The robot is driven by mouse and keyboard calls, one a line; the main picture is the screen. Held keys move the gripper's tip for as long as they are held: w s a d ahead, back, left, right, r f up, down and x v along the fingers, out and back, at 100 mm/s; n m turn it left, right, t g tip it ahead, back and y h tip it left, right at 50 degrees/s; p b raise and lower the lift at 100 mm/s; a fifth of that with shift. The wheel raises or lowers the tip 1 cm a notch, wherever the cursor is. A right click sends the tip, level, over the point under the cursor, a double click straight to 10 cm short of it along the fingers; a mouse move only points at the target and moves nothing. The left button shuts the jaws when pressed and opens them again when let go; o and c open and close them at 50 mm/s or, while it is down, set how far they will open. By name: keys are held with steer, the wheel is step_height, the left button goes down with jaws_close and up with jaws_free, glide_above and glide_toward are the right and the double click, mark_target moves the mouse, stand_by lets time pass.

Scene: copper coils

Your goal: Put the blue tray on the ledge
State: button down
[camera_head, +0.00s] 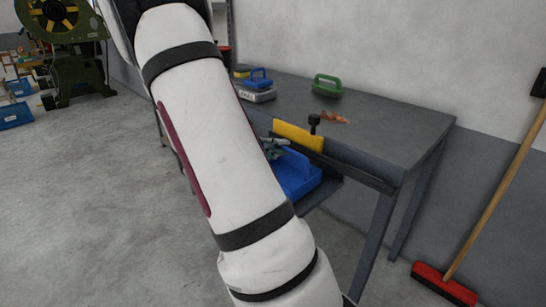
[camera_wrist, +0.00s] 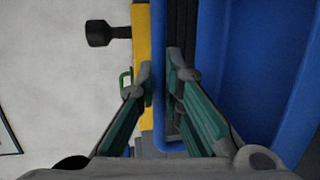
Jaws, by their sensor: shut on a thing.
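The blue tray (camera_head: 302,177) is at the front side of the grey workbench, below its top, partly hidden by my arm in the head view. My gripper (camera_head: 273,148) is at the tray's upper edge. In the wrist view the fingers (camera_wrist: 163,78) are shut on the tray's narrow blue rim, and the tray's broad blue side (camera_wrist: 245,70) fills the right. A dark ledge (camera_head: 326,192) shows beside and under the tray, below the bench top. I cannot tell whether the tray touches it.
A yellow plate (camera_head: 298,136) with a black knob (camera_head: 314,120) stands at the bench's front edge, close to my gripper. A green-handled block (camera_head: 327,86), a blue-handled block (camera_head: 258,79) and copper pieces (camera_head: 333,118) lie on the bench top (camera_head: 385,125). A broom (camera_head: 445,288) leans at the right.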

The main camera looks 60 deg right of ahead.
mark_target(283, 163)
steer(key=w+d, duration=0.1)
steer(key=w, duration=0.2)
steer(key=shift+d+f, duration=0.2)
steer(key=shift+d, duration=0.2)
steer(key=shift+f+b, duration=0.85)
steer(key=shift+f, duration=0.95)
steer(key=shift+r, duration=0.1)
steer(key=c, duration=1.7)
jaws_free()
